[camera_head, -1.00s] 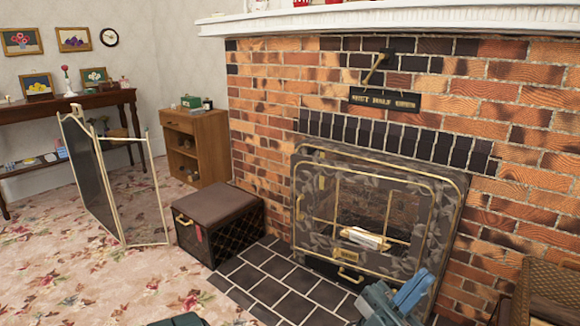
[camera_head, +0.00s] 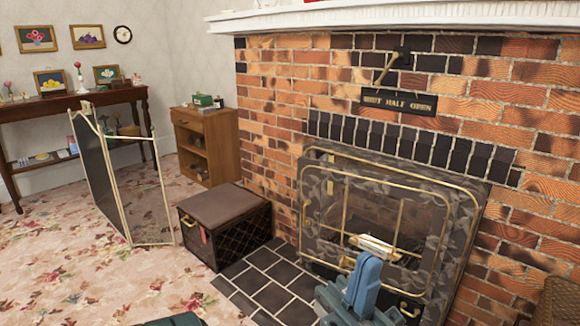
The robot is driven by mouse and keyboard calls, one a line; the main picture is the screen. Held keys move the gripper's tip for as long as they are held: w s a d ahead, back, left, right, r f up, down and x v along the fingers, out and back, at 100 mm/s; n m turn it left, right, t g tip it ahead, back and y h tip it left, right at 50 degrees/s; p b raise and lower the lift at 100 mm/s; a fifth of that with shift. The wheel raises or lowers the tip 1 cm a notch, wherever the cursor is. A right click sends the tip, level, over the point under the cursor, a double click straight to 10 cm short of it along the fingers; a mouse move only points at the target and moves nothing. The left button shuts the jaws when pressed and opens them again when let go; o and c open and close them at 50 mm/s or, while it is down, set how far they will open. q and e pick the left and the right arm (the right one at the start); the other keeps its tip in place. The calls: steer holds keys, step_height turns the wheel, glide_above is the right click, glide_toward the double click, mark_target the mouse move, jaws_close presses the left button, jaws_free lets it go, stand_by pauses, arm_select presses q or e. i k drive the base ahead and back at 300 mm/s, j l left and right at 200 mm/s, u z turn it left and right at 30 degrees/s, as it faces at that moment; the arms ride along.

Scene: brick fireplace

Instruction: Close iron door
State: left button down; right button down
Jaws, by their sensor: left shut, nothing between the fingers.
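The fireplace's dark iron front (camera_head: 328,178), with a leaf pattern and gold trim, stands in the brick wall at the right. A gold-barred opening shows the firebox and a pale object (camera_head: 371,247) inside it. I cannot tell how far the door stands open. My left gripper (camera_head: 368,262), with blue fingers, is in front of the lower middle of the iron front. It is shut, with nothing between the fingers, and hides part of the lower edge. I cannot tell whether the gripper touches the door. My right gripper is not in view.
A dark box with a brown lid (camera_head: 226,222) stands left of the tiled hearth (camera_head: 265,285). A folding screen (camera_head: 100,175) and a small wooden cabinet (camera_head: 203,140) are farther left. A wicker basket (camera_head: 560,300) is at the lower right. The flowered carpet (camera_head: 90,270) is clear in front.

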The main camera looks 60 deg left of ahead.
mark_target(335, 219)
steer(key=i+j+u, duration=0.45)
steer(key=j, duration=0.25)
steer(key=i+j+u, duration=0.1)
steer(key=j, duration=0.2)
steer(key=i+j+u, duration=0.15)
steer(key=i+j, duration=0.05)
steer(key=j, duration=0.05)
